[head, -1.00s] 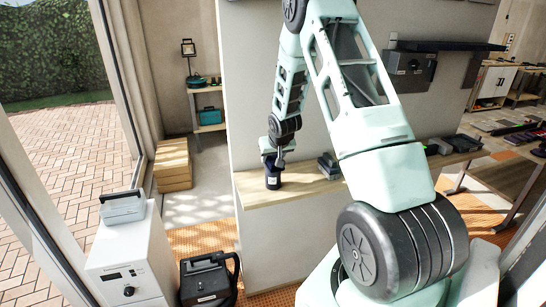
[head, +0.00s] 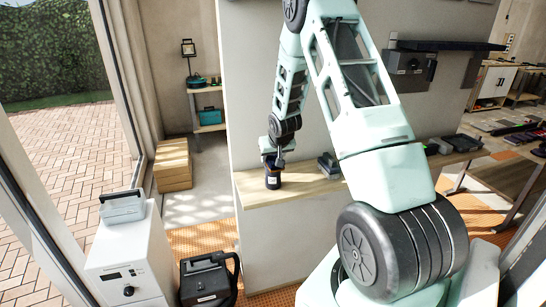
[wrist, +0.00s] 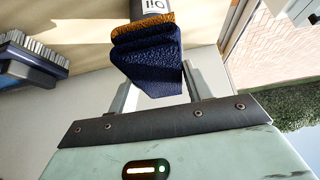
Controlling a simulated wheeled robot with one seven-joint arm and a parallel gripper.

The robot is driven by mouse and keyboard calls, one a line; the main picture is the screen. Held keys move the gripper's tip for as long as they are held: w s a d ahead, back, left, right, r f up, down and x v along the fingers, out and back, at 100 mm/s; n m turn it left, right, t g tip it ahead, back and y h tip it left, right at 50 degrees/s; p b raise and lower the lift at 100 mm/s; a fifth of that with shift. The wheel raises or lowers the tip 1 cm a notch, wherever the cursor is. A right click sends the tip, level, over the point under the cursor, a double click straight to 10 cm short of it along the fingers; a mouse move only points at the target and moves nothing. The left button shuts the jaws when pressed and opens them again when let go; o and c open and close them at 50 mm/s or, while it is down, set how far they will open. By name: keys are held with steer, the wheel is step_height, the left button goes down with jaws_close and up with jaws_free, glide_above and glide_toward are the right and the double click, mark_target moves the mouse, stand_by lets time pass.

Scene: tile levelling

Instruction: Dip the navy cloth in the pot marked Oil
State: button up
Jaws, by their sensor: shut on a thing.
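The navy cloth (wrist: 150,62) hangs folded between the fingers of my gripper (wrist: 157,97) in the wrist view. The gripper is shut on it. An amber-brown band runs along the cloth's far end, at the mouth of the dark pot marked Oil (wrist: 152,14). The cloth meets the pot there; how deep it reaches inside is hidden. In the head view, the pot (head: 272,182) stands upright on the wooden shelf, with my gripper (head: 276,161) directly above it. The cloth is mostly hidden in that view.
A brush-like block with grey bristles (wrist: 32,55) lies on the shelf (head: 300,190) beside the pot; it also shows in the head view (head: 328,166). A wall (head: 250,90) rises behind the shelf. A white cabinet (head: 130,255) and a black case (head: 206,280) stand at lower left.

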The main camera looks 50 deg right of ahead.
stand_by(0.3)
steer(key=shift+r+p, duration=2.4)
steer(key=shift+r, duration=1.1)
